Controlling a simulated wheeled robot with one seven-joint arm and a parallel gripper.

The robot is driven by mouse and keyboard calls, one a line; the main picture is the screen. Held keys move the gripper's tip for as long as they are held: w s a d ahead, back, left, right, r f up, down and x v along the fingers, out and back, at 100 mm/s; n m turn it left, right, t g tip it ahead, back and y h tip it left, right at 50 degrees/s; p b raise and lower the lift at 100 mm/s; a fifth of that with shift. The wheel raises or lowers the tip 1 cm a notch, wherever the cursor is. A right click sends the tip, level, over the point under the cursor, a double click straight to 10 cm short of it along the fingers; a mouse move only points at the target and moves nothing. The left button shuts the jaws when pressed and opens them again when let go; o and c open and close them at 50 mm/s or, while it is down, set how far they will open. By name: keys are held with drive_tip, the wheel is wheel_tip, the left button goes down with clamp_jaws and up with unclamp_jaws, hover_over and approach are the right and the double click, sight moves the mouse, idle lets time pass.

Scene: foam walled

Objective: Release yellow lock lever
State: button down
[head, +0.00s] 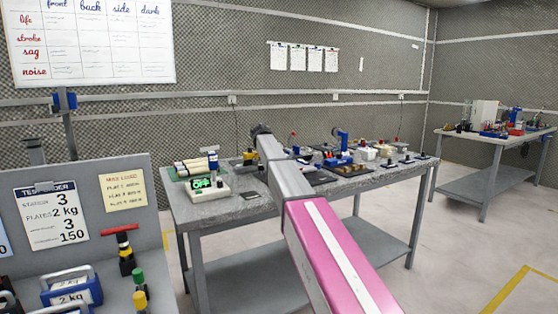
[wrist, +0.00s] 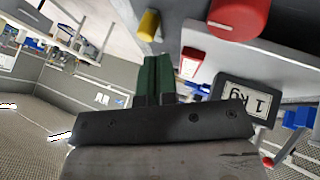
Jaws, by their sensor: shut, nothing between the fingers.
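In the wrist view, my gripper (wrist: 156,62) is shut and empty, its two dark green fingers side by side. A yellow rounded piece (wrist: 149,25) sits just beyond and above the fingertips, with a visible gap. I cannot tell whether it is the lock lever. In the head view, a yellow-topped knob (head: 140,299) stands at the lower left, below a green-topped one (head: 137,275). Beside them, a black post with a yellow band carries a red T-handle (head: 119,230). My fingers cannot be made out in the head view.
A large red knob (wrist: 240,18), a red block (wrist: 191,62) and a 1 kg label (wrist: 252,98) are close right of my fingers. In the head view, weights with blue handles (head: 72,291) stand before a grey panel (head: 100,180). A cluttered workbench (head: 240,208) stands beyond.

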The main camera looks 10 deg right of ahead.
drive_tip(key=x, duration=0.4)
drive_tip(key=shift+d+f, duration=0.2)
drive_tip(key=shift+f, duration=0.1)
drive_tip(key=shift+s, duration=0.1)
drive_tip(key=shift+s+n+t, duration=0.25)
drive_tip(key=shift+n+t, duration=0.15)
drive_tip(key=shift+n, duration=0.3)
drive_tip(key=shift+s+d+n+t, duration=0.1)
drive_tip(key=shift+s+n+t, duration=0.1)
drive_tip(key=shift+n+t, duration=0.3)
